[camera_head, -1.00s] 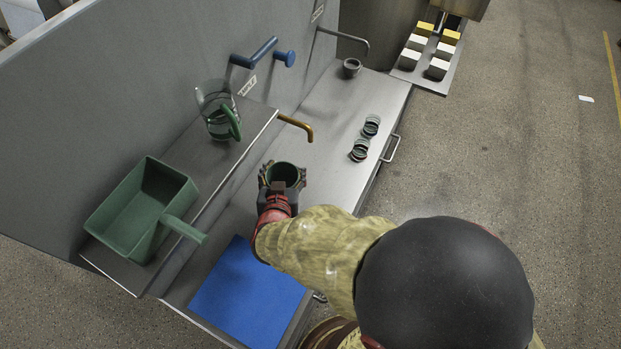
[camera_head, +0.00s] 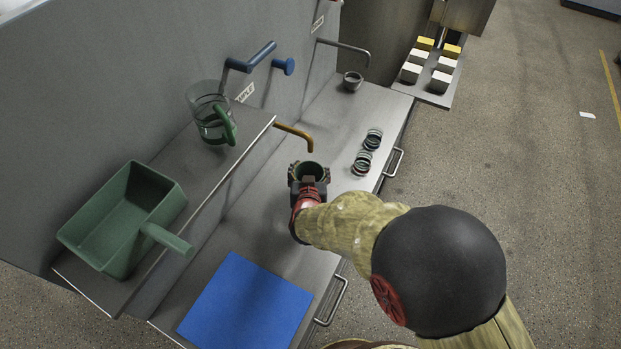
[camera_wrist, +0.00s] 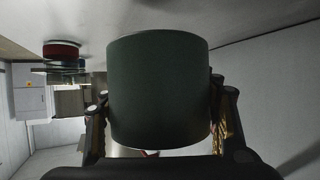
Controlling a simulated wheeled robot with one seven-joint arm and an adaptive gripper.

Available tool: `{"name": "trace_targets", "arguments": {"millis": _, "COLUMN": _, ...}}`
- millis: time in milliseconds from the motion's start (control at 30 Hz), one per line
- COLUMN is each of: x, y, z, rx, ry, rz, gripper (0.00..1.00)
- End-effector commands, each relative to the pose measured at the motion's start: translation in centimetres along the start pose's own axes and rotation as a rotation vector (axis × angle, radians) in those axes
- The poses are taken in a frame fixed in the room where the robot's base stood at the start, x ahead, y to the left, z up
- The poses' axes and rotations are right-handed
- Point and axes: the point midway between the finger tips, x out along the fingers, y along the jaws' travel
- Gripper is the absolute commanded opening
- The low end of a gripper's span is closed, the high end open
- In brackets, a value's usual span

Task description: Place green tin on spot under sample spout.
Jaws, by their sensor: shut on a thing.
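My gripper (camera_head: 308,178) is shut on the green tin (camera_head: 309,169), an open-topped dark green cup, and holds it over the steel counter. In the wrist view the tin (camera_wrist: 158,90) fills the middle between the fingers. The sample spout (camera_head: 296,132) is a brass-coloured curved pipe from the wall, beside a "SAMPLE" label (camera_head: 245,92). The tin is just in front of the spout's tip, close to it. The spot under the spout cannot be made out. Whether the tin touches the counter cannot be told.
A blue mat (camera_head: 245,305) lies at the near end of the counter (camera_head: 240,222). A green scoop (camera_head: 125,215) and a glass jug (camera_head: 211,115) stand on the raised shelf. Stacked lids (camera_head: 363,163), a grey cup (camera_head: 352,82) and another spout (camera_head: 345,45) are farther back.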

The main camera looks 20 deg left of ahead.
Motion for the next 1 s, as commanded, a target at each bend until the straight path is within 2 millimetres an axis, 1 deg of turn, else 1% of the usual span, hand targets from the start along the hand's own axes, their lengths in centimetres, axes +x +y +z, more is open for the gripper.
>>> {"name": "trace_targets", "arguments": {"millis": 100, "x": 1.0, "y": 0.5, "z": 0.6, "rx": 0.0, "ry": 0.001, "rz": 0.002, "gripper": 0.28}}
{"name": "trace_targets", "arguments": {"millis": 200, "x": 1.7, "y": 0.5, "z": 2.2, "rx": -0.001, "ry": -0.001, "rz": 0.001, "gripper": 0.28}}
{"name": "trace_targets", "arguments": {"millis": 300, "x": 2.2, "y": 0.4, "z": 3.3, "rx": 0.0, "ry": 0.0, "rz": 0.0, "gripper": 0.28}}
{"name": "trace_targets", "arguments": {"millis": 567, "x": 2.2, "y": 0.4, "z": 3.2, "rx": 0.0, "ry": 0.001, "rz": 0.0, "gripper": 0.28}}
{"name": "trace_targets", "arguments": {"millis": 700, "x": 2.4, "y": 0.4, "z": 3.5, "rx": 0.0, "ry": 0.0, "rz": 0.0, "gripper": 0.28}}
{"name": "trace_targets", "arguments": {"millis": 733, "x": 2.3, "y": 0.4, "z": 3.5, "rx": 0.0, "ry": -0.001, "rz": 0.0, "gripper": 0.57}}
{"name": "trace_targets", "arguments": {"millis": 1000, "x": 2.3, "y": 0.4, "z": 3.5, "rx": 0.0, "ry": 0.0, "rz": 0.0, "gripper": 0.72}}
